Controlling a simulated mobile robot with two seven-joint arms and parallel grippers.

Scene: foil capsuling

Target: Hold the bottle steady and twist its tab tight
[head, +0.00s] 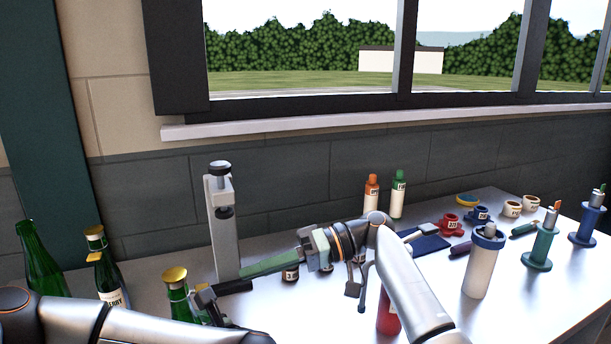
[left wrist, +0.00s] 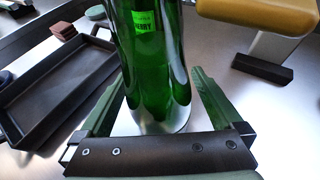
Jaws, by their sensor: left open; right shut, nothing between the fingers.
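A green bottle with a gold cap (head: 176,280) stands near the lower left of the head view; its lower body is hidden by my left arm. In the left wrist view a green bottle (left wrist: 150,65) with a small green label stands upright between the spread fingers of my left gripper (left wrist: 158,78), with a gap at the right finger. Its top is out of that view, and I see no tab there. My right gripper (head: 246,273) is shut and empty, its green fingers pointing left, to the right of the gold-capped bottle and apart from it.
A grey press stand (head: 224,225) rises behind the bottle. Two more green bottles (head: 40,262) (head: 107,275) stand at left. A dark tray (left wrist: 60,95) lies left of the held-around bottle. A white bottle (head: 482,268), cups and tools fill the right side.

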